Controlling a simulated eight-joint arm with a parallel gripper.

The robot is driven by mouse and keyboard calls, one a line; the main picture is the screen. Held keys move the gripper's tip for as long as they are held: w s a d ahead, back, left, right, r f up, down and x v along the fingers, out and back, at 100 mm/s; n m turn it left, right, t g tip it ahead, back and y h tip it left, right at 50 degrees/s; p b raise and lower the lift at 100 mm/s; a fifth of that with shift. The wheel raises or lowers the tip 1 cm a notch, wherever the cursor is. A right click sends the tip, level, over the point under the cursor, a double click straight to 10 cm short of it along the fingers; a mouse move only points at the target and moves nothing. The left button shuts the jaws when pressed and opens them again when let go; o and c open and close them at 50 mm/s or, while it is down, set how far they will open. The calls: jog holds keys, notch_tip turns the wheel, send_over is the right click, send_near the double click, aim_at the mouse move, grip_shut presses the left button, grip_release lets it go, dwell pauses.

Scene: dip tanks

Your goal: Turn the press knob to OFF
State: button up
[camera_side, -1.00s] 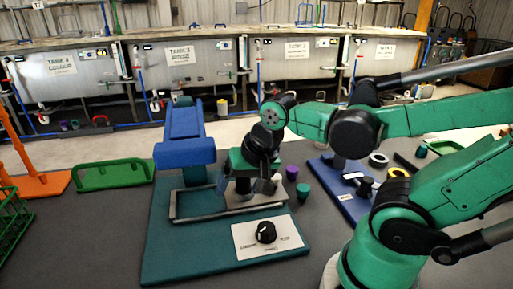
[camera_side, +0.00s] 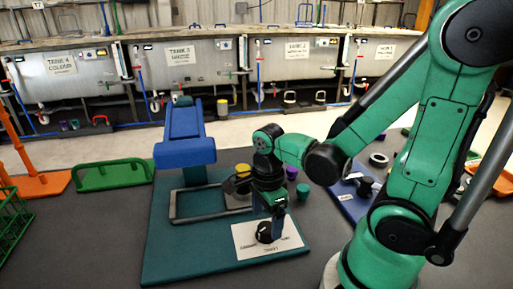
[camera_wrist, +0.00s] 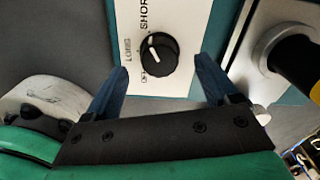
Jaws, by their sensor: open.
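The black press knob (camera_side: 264,236) sits on a white label plate (camera_side: 292,238) at the front of the teal press base (camera_side: 185,262). In the wrist view the knob (camera_wrist: 160,56) has a white pointer mark on its upper left side. SHORT is printed above it, LONG to its left and OFF at its lower left. My gripper (camera_side: 273,212) points down just above the knob and partly hides it in the side view. Its blue fingers (camera_wrist: 161,66) are open, one on each side of the knob, with visible gaps.
The blue press head (camera_side: 185,150) stands behind the knob. A black piece with a yellow top (camera_side: 243,170) is on the press beside my wrist. Purple (camera_side: 291,172) and green (camera_side: 303,191) pieces stand right of it. A green rack (camera_side: 113,175) lies left.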

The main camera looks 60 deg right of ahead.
jog(key=shift+f, duration=1.1)
grip_shut()
